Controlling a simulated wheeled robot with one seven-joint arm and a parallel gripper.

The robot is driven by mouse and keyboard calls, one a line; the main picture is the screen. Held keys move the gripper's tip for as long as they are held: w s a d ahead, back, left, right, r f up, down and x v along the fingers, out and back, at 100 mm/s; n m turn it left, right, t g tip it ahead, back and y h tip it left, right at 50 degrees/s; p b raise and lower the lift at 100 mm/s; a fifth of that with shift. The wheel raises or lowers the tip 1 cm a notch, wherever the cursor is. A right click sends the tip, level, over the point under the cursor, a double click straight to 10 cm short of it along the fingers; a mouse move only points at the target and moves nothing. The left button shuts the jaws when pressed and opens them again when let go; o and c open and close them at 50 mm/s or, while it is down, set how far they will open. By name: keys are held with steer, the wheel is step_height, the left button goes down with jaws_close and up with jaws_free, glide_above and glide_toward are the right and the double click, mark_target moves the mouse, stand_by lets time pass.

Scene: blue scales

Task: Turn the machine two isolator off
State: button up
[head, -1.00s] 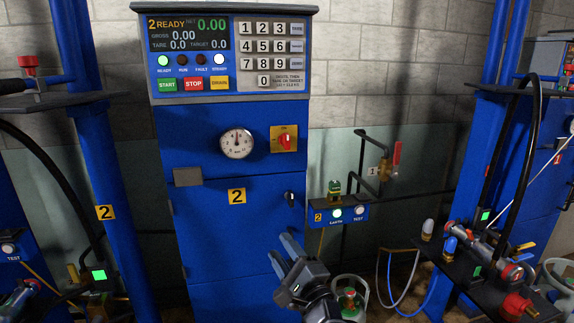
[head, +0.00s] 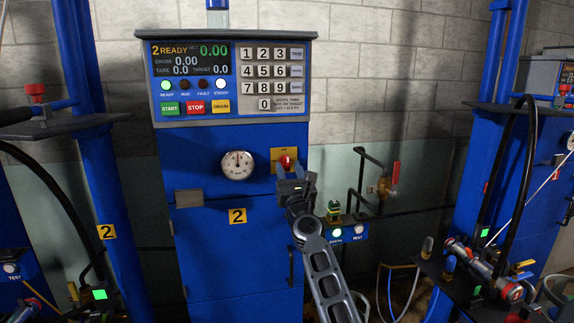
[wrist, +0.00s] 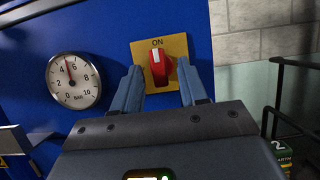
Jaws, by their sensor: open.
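The machine two isolator is a red rotary knob (head: 286,162) on a yellow plate (head: 277,154), on the blue cabinet to the right of the dial gauge. In the wrist view the knob (wrist: 162,67) has a white mark pointing up towards the word ON on its plate (wrist: 178,46). My gripper (head: 287,172) is just in front of the plate, below the knob in the head view. The knob appears to be apart from both fingers.
The round gauge (head: 238,165) is left of the isolator. The panel with keypad and buttons (head: 235,78) is above. A small box with a green-topped plug (head: 334,211) and a pipe with a red-handled valve (head: 385,187) stand to the right.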

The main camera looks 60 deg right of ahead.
steer(key=shift+x, duration=1.35)
jaws_close()
